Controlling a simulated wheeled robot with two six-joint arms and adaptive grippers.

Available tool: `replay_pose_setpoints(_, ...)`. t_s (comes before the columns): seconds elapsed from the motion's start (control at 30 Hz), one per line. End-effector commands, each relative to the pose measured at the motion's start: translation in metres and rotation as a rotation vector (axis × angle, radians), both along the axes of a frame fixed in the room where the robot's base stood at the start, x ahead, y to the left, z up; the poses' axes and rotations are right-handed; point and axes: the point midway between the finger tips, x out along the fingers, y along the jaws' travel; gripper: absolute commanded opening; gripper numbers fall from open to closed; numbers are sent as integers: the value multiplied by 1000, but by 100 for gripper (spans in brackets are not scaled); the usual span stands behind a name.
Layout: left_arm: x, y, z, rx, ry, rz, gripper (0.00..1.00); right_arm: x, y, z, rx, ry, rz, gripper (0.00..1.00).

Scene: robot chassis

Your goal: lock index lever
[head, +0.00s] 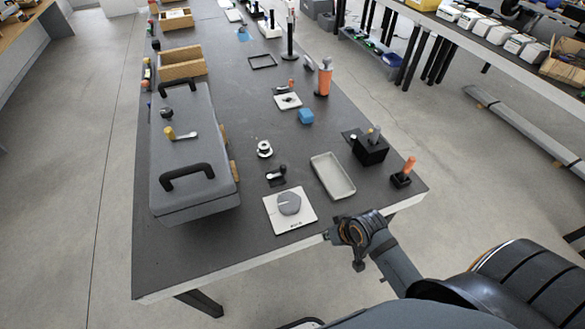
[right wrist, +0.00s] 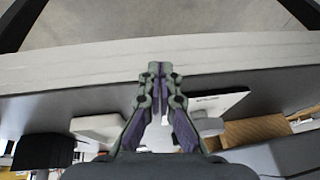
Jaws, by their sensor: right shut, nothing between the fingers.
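Several levers stand on the dark table, and I cannot tell for sure which is the index lever. A small lever with a black knob (head: 277,173) lies on a dark plate near the middle. An orange-handled lever (head: 403,175) stands on a black base at the right edge. A black box with a lever (head: 371,149) stands behind it. A lever with a yellow knob (head: 180,134) is on the grey case. My right gripper (head: 339,236) is at the table's front edge, apart from all of them. In the right wrist view its fingertips (right wrist: 157,68) are together and empty. My left gripper is out of view.
A white plate with a grey knob (head: 289,205) and a shallow grey tray (head: 333,177) lie near the front edge. The large grey case (head: 190,185) with black handles fills the left side. Bare table lies front left.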

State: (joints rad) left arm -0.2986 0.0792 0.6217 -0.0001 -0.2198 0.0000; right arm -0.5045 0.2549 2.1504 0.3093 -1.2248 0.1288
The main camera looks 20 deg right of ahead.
Motion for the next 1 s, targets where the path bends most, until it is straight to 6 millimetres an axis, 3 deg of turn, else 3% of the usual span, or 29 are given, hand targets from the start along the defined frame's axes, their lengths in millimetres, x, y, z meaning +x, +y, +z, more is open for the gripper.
replay_pose_setpoints(0.1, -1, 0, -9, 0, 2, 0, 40, 10, 24, 31, 149, -44, 12, 0)
replay_pose_setpoints(0.27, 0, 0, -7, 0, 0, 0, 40, 33, 31, 39, 376, -58, -81, 0)
replay_pose_setpoints(0.43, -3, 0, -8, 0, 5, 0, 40, 68, 15, 52, 636, -60, -274, 0)
replay_pose_setpoints(0.63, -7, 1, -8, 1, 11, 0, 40, 111, -27, 77, 886, -74, -532, 0)
replay_pose_setpoints(0.8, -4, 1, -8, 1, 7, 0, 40, 126, -44, 87, 967, -80, -626, 0)
replay_pose_setpoints(1.0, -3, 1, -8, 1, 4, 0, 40, 127, -45, 88, 975, -82, -634, 0)
